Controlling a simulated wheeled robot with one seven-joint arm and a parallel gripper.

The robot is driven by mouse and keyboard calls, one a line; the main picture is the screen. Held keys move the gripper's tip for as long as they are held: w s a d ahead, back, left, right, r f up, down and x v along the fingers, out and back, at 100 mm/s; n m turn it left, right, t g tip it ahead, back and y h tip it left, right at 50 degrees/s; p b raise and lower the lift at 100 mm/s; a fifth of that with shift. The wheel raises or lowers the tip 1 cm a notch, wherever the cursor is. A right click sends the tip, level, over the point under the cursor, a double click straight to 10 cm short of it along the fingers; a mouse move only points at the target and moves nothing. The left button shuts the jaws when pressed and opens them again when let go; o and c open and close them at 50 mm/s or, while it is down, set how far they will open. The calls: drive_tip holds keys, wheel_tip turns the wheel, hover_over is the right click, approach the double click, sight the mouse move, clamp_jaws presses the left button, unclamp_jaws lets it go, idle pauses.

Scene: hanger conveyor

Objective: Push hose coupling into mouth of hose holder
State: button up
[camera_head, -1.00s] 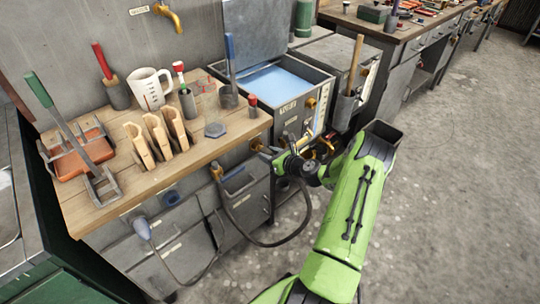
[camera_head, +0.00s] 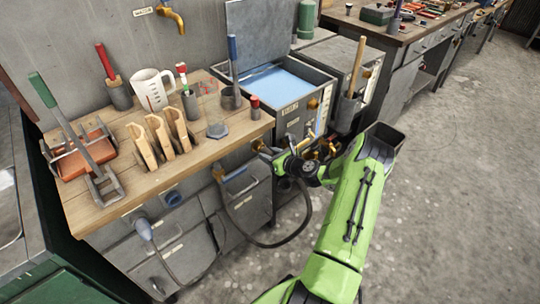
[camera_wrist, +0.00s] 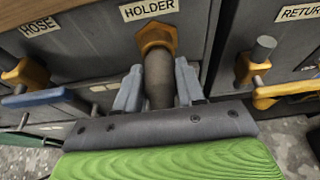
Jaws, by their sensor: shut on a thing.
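The hose coupling (camera_wrist: 158,80) is a grey cylinder in the wrist view, upright in the picture between the two grey fingers of my gripper (camera_wrist: 159,90). My gripper is shut on it. The hose holder (camera_wrist: 155,37) is a brass hexagonal fitting under the HOLDER label. The coupling's far end meets the holder's mouth in the picture; how deep it sits is hidden. In the head view my gripper (camera_head: 270,154) is at the cabinet front, right of the wooden bench, and the holder (camera_head: 257,146) shows just beyond it.
A dark hose (camera_head: 270,243) hangs in a loop below my gripper. In the wrist view a brass fitting with a blue handle (camera_wrist: 35,97) is left, and another brass valve (camera_wrist: 254,66) is right near the RETURN label. The open-lidded basin (camera_head: 277,82) stands behind.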

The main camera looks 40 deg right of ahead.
drive_tip(key=shift+w, duration=0.5)
drive_tip(key=o, duration=0.9)
drive_tip(key=o, duration=0.6)
drive_tip(key=shift+c, duration=0.2)
drive_tip(key=p+v, duration=0.3)
drive_tip(key=v, duration=1.2)
drive_tip(key=shift+s+p, duration=0.3)
drive_tip(key=shift+s, duration=0.05)
drive_tip(key=shift+r, duration=0.15)
